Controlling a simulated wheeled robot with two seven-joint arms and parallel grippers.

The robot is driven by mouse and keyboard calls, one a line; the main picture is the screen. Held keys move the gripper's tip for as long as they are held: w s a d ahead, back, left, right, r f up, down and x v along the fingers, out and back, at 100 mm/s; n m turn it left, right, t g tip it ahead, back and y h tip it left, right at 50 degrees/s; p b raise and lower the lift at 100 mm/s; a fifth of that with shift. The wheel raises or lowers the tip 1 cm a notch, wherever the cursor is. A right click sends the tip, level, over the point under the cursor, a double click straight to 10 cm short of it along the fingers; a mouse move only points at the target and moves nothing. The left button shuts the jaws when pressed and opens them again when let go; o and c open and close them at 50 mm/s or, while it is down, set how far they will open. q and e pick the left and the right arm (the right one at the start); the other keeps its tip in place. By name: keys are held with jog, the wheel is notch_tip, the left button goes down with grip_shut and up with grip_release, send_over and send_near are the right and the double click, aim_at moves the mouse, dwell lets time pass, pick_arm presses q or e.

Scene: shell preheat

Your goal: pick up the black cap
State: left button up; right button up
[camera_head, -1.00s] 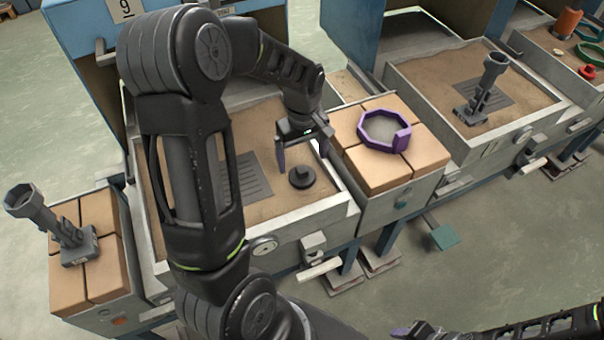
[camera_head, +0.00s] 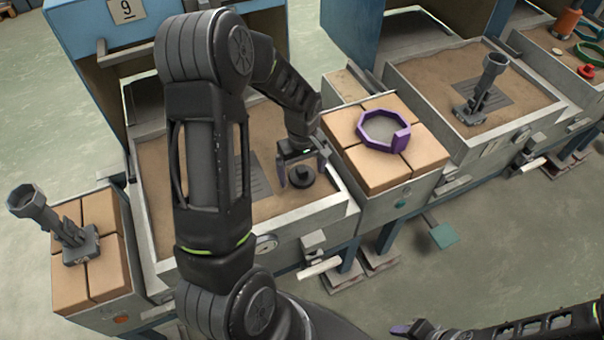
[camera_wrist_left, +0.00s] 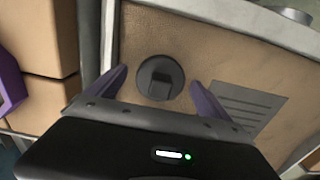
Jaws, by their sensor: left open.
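The black cap (camera_head: 301,175) is a round dark disc with a raised block on top, lying on the sand in the left tray (camera_head: 158,222). In the left wrist view the cap (camera_wrist_left: 160,78) shows just beyond and between the fingertips. My left gripper (camera_head: 302,172) is open, its purple fingers pointing down on either side of the cap. In the left wrist view the left gripper (camera_wrist_left: 157,84) holds nothing, and I cannot tell whether a finger touches the cap.
A purple octagonal ring (camera_head: 363,131) lies on tan blocks (camera_head: 372,174) right of the tray. A grey holder (camera_head: 77,243) stands on blocks at left, and another (camera_head: 481,92) stands in the right sand tray. A dark grate (camera_head: 252,176) lies left of the cap.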

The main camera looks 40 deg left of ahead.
aim_at(302, 168)
pick_arm(q)
jog(key=shift+c, duration=0.2)
dwell(0.3)
jog(key=c, duration=1.4)
notch_tip(302, 168, up, 10)
jog(key=shift+r, duration=0.1)
dwell(0.5)
jog(key=w+d+r+m, duration=0.1)
jog(key=w+d+m, duration=0.3)
jog(key=d+m, duration=0.2)
jog(key=w+d+r+m, duration=0.2)
jog(key=w+d+m, duration=0.3)
jog(key=d, duration=0.6)
jog(key=shift+m, duration=0.8)
